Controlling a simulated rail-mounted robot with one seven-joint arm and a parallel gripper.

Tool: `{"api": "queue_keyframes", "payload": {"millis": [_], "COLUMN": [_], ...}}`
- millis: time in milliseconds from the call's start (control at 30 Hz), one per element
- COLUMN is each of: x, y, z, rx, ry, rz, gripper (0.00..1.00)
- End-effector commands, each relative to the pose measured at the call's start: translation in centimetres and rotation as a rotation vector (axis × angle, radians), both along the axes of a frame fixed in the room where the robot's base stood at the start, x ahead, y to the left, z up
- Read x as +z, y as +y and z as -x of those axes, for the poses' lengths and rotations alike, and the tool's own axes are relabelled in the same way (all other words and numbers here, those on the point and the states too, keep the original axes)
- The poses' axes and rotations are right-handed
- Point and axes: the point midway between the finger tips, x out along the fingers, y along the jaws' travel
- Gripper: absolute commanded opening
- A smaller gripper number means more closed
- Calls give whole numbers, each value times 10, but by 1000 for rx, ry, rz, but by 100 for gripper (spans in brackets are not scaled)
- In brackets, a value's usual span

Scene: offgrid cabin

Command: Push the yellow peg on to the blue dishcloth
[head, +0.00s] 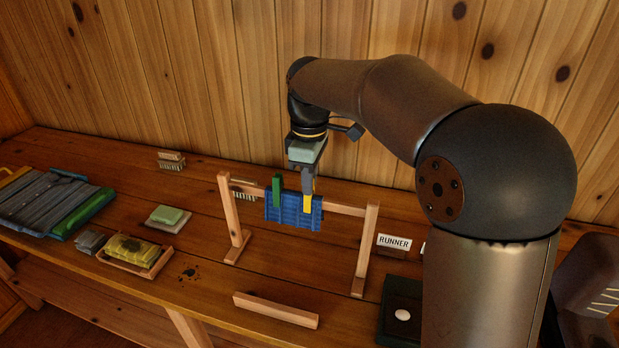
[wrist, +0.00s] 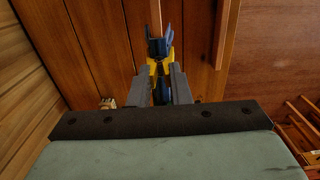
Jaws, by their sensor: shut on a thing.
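The blue dishcloth (head: 287,211) hangs over the rail of a small wooden rack (head: 343,207). A green peg (head: 276,190) sits on the cloth's left part. The yellow peg (head: 307,202) is at the cloth's right part, upright, at its top edge. My gripper (head: 308,185) points down from above and is shut on the yellow peg. In the wrist view the yellow peg (wrist: 153,68) shows between the fingers, with its legs at either side of the blue cloth (wrist: 156,47). How far down the peg sits is hard to tell.
A tray with a yellow bundle (head: 135,249), a green soap block (head: 168,216) and brushes (head: 171,160) stand on the bench. A wooden bar (head: 275,310) lies in front. A RUNNER sign (head: 393,242) stands right of the rack.

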Motion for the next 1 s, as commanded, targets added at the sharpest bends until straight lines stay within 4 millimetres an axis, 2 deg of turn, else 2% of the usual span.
{"api": "queue_keyframes", "payload": {"millis": [500, 533, 600, 633, 800, 833, 900, 933, 1000], "x": [-2, -2, -2, -2, -2, -2, -2, -2, -2], "y": [0, 0, 0, 0, 0, 0, 0, 0, 0], "z": [0, 0, 0, 0, 0, 0, 0, 0, 0], "rx": [0, 0, 0, 0, 0, 0, 0, 0, 0], "ry": [0, 0, 0, 0, 0, 0, 0, 0, 0], "rz": [0, 0, 0, 0, 0, 0, 0, 0, 0], "gripper": [0, 20, 39, 43, 43, 45, 65, 68, 68]}}
